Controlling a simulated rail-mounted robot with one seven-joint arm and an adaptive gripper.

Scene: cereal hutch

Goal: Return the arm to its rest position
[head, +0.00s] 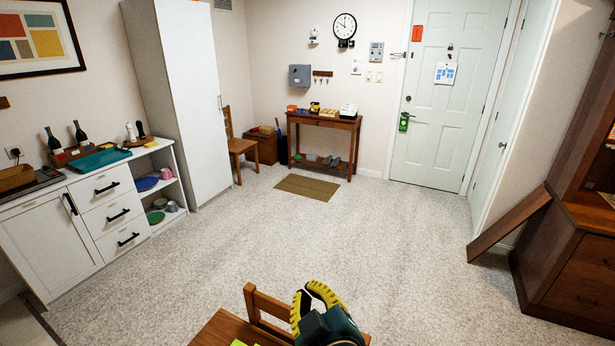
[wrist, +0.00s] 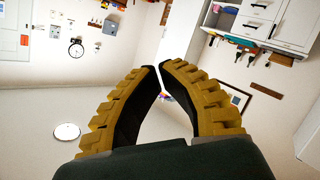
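My gripper (head: 308,289) shows at the bottom centre of the head view, in front of a wooden chair and a tabletop. In the wrist view its two yellow-and-black fingers (wrist: 157,67) curve inward and their tips come together, with only a sliver between them. I see nothing held between the fingers. Most of my arm is out of view.
A wooden chair (head: 265,308) and a tabletop (head: 222,330) are close to my gripper. A white counter (head: 45,232) stands left, a wooden hutch (head: 567,265) right with a slanted board (head: 508,225). The carpet between is clear; a console table (head: 325,122) stands beyond.

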